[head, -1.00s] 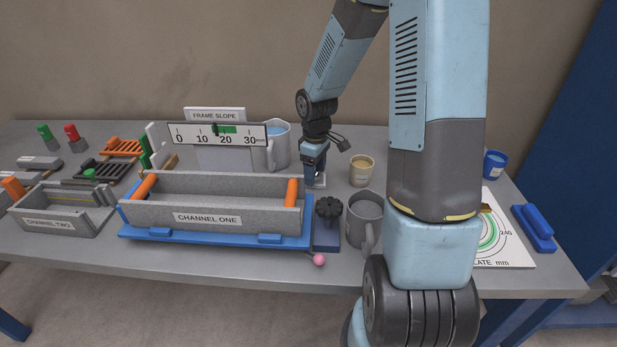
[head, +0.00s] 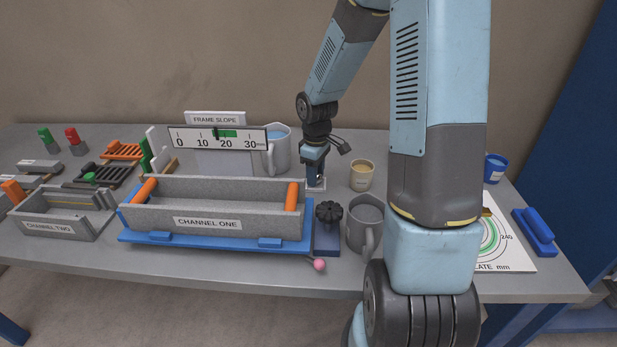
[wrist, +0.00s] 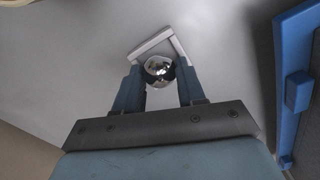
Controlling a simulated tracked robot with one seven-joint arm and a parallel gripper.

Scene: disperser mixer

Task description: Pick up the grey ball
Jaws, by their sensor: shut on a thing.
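The grey ball (wrist: 159,70) shows in the wrist view as a shiny, mirror-like sphere between the fingertips of my gripper (wrist: 158,82). My gripper is shut on it, with one blue finger on each side. A light square-cornered holder (wrist: 152,43) lies just beyond the ball. In the head view my gripper (head: 315,184) points down at the table, right of the channel one trough (head: 215,222). The ball is too small and covered to make out there.
A beige cup (head: 361,175) stands close right of my gripper. A grey mug (head: 366,225) and a black knob (head: 329,212) are in front. A larger jug (head: 280,150) stands behind left. The blue channel base (wrist: 300,90) is at the wrist view's right.

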